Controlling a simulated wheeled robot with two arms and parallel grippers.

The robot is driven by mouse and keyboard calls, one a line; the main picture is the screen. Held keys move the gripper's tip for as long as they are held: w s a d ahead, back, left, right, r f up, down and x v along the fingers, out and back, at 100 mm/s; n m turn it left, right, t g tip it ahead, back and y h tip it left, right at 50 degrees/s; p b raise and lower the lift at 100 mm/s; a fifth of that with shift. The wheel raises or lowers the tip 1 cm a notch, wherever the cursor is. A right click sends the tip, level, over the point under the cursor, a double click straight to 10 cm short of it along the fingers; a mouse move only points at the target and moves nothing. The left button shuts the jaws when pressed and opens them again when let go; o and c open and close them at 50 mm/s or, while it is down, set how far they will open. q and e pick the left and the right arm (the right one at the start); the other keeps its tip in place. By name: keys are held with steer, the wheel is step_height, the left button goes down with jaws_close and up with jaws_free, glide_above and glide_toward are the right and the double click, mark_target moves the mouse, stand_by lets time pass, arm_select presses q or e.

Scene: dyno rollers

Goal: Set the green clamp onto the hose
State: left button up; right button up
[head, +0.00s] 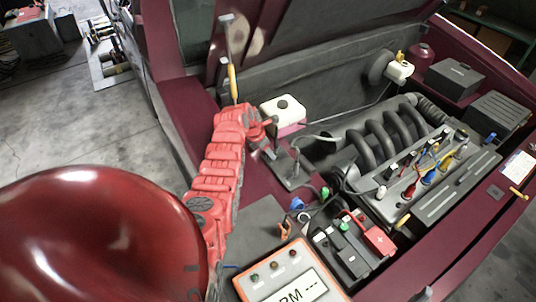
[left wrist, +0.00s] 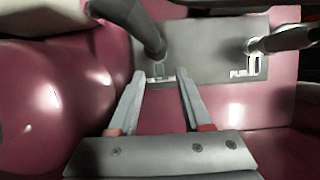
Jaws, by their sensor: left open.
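My left arm (head: 222,165) reaches from the lower left into the engine bay. The left gripper (head: 270,140) is over the panel at the bay's left side. In the left wrist view, the left gripper's two fingers (left wrist: 160,73) are apart with nothing between them. A dark hose (left wrist: 145,28) comes down to the grey panel (left wrist: 205,60) just beyond the fingertips. A second hose-like end (left wrist: 282,40) is to the right, by a slot with partly readable lettering. A small green piece (head: 325,192), possibly the green clamp, is right of the panel; its shape is unclear. My right gripper is not in view.
Thick dark coiled pipes (head: 385,135) fill the middle of the bay. A battery with a green cap (head: 344,227), a blue piece (head: 296,203) and a meter (head: 285,275) are nearer. The raised hood is above.

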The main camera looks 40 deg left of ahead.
arm_select(q)
jaws_close()
stand_by(1.4)
